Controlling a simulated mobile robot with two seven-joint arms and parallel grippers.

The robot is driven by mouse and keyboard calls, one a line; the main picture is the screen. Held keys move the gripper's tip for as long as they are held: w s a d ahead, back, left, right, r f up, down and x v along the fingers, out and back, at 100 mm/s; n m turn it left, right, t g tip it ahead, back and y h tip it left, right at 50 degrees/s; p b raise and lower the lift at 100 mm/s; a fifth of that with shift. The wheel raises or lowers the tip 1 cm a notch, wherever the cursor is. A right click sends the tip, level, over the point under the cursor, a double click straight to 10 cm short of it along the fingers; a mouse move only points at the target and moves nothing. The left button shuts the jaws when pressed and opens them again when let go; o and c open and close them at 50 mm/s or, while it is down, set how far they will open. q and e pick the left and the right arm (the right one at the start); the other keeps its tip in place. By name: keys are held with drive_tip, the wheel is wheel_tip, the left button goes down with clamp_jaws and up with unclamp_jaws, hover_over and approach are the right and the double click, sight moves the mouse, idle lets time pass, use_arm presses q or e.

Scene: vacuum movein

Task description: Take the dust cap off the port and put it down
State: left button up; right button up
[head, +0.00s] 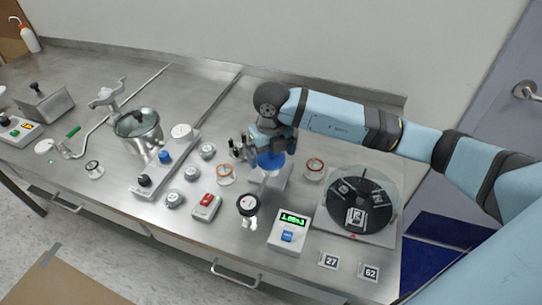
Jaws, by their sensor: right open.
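A bright blue cap (272,160) shows at the lower end of my right arm, above a grey metal block (272,180) near the middle of the bench. It appears to be the dust cap; the port beneath it is hidden. My right gripper (267,153) points down over it and is open. Its fingers are small and partly hidden, so I cannot tell whether they touch the cap. My left gripper is not in view.
A gauge (247,205) and a green-lit display box (290,228) stand in front. A black round turntable (360,203) stands to the right. Bare steel bench (190,85) lies at the back left.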

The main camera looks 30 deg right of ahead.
drive_tip(key=shift+c, duration=0.7)
drive_tip(key=c, duration=0.7)
drive_tip(key=shift+c, duration=0.2)
drive_tip(key=shift+r, duration=0.2)
drive_tip(key=shift+a+r, duration=0.1)
drive_tip(key=shift+r, duration=0.55)
wheel_tip(320, 180, up, 22)
drive_tip(key=p, duration=0.2)
drive_tip(key=shift+f+p, duration=0.25)
drive_tip(key=shift+p, duration=0.05)
